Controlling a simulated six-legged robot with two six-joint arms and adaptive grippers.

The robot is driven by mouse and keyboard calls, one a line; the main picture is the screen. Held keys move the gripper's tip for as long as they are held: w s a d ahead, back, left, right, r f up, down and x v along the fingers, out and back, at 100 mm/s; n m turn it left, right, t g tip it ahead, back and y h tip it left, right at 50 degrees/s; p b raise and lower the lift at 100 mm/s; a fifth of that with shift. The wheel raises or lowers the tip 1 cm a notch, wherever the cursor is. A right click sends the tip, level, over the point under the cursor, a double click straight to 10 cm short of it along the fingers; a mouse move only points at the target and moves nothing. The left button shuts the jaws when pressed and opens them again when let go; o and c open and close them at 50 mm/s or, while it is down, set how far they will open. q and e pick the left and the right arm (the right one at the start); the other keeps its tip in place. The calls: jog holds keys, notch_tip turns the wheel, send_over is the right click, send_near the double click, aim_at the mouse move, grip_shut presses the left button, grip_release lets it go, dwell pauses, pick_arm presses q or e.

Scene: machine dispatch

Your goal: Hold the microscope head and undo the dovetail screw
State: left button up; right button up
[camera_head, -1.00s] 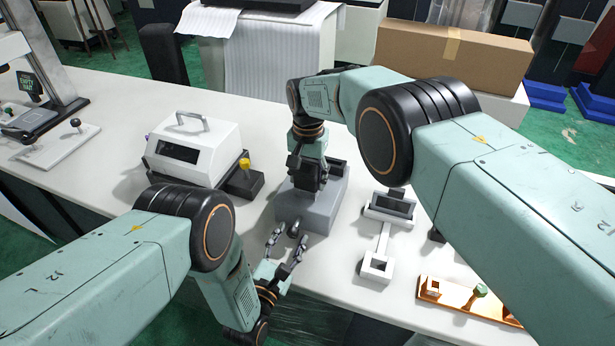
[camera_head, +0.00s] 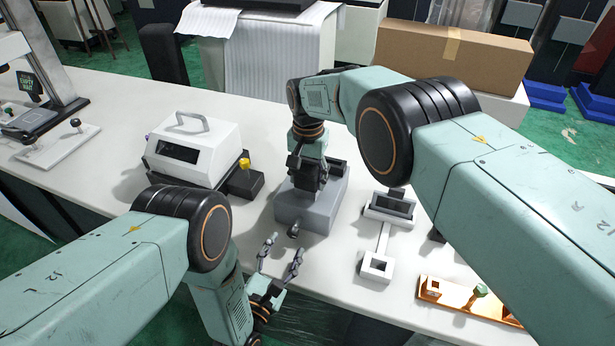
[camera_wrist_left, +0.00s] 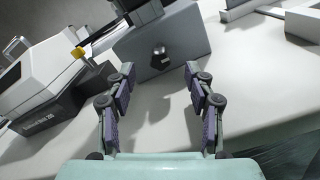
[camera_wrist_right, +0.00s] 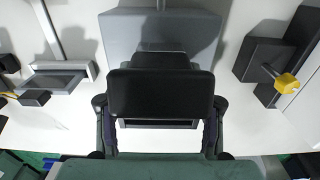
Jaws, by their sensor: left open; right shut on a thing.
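The grey block-shaped base (camera_head: 308,212) stands mid-table, with a dark dovetail screw knob (camera_head: 293,231) on its front face. The knob also shows in the left wrist view (camera_wrist_left: 159,57). My left gripper (camera_head: 285,246) is open and empty in front of the block, its fingertips just short of the knob and not touching it. My right gripper (camera_wrist_right: 160,100) is shut on the black microscope head (camera_wrist_right: 160,92), above the grey base. The head is largely hidden by the right wrist in the head view; its joint with the base cannot be seen clearly.
A white machine with a handle (camera_head: 193,146) and a dark box with a yellow knob (camera_head: 246,179) stand left of the block. A white fixture (camera_head: 377,265) and an orange tray (camera_head: 458,297) are to the right. The table's front edge is close to my left gripper.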

pick_arm(q)
jog(key=shift+s+a, duration=0.1)
jog(key=shift+s, duration=0.15)
